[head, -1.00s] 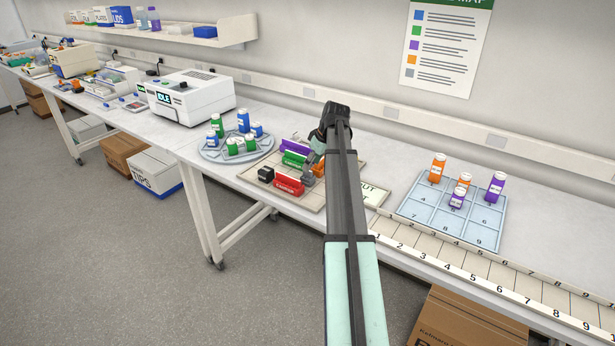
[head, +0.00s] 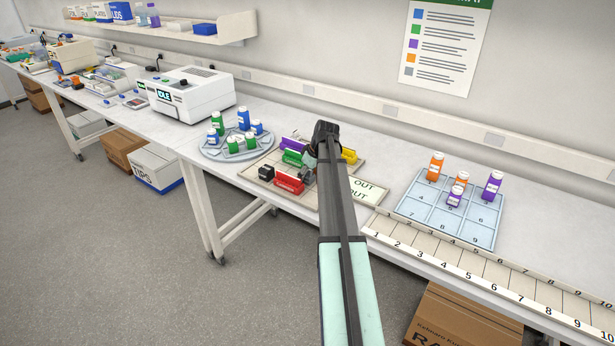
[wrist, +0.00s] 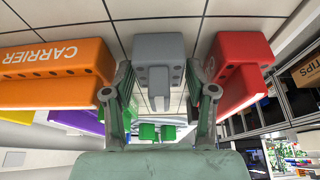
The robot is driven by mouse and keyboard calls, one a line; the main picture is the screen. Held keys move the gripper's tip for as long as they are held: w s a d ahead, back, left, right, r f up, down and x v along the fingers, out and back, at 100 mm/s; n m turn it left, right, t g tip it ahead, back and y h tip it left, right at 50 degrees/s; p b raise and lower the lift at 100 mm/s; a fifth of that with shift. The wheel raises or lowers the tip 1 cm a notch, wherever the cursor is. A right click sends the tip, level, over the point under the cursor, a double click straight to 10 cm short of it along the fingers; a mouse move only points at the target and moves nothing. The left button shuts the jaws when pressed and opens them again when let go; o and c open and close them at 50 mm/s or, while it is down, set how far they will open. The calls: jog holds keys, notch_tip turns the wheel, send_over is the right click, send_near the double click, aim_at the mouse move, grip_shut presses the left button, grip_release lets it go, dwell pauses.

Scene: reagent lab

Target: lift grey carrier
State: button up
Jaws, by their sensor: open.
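The grey carrier (wrist: 160,48) is at the upper middle of the wrist view, end toward me, on a tiled surface. My gripper (wrist: 161,82) is open, with one finger on each side of the grey carrier and gaps showing beside it. The orange carrier (wrist: 50,62) lies to the left of the fingers and the red carrier (wrist: 237,58) to the right. In the head view my arm hides most of the grey carrier, and the red carrier (head: 289,184) shows just left of the arm.
A black carrier (head: 266,173), a green one (head: 292,158) and a yellow one (head: 349,156) stand close by on the board. A round tray (head: 211,152) with bottles is at left, a numbered blue tray (head: 408,206) at right.

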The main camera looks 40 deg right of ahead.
jog(key=c, duration=0.9)
